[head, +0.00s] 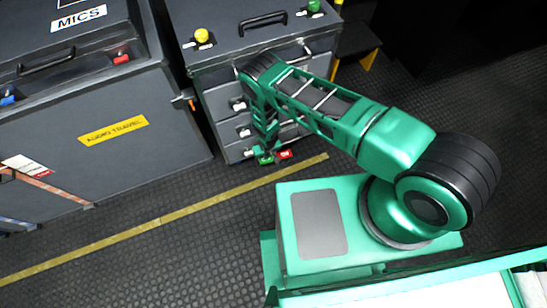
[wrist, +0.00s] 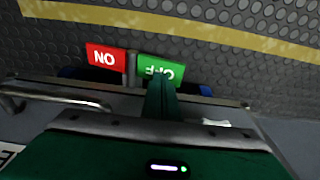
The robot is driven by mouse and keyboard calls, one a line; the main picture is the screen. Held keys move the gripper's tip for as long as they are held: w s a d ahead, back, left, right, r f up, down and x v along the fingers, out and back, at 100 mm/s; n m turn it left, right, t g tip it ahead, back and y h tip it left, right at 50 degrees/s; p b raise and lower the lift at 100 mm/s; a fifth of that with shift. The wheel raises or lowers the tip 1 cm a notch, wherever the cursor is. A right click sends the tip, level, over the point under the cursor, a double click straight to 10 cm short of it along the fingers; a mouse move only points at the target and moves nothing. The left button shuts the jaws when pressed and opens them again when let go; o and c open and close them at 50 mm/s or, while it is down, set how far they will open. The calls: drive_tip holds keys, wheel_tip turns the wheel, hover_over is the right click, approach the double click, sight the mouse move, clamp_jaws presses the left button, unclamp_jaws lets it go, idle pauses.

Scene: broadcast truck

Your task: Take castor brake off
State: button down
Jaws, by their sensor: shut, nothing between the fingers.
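The castor brake pedal sits low at the foot of the grey drawer case (head: 222,125), just above the floor. It has a red ON half (wrist: 106,58) and a green OFF half (wrist: 161,68), both upside down in the wrist view. In the head view the green half (head: 264,160) is left of the red half (head: 285,154). My gripper (wrist: 163,85) is shut and empty, its fingers pointing at the green half and covering part of it. I cannot tell whether they touch it.
A yellow floor line (head: 165,220) runs in front of the cases. A large dark case (head: 90,130) labelled AUDIO TRAVEL stands at the left. A metal handle bar (wrist: 50,98) is close to my gripper. The ribbed floor (head: 190,265) in front is clear.

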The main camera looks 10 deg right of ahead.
drive_tip(key=shift+f, duration=1.4)
idle(1.4)
drive_tip(key=shift+r, duration=3.55)
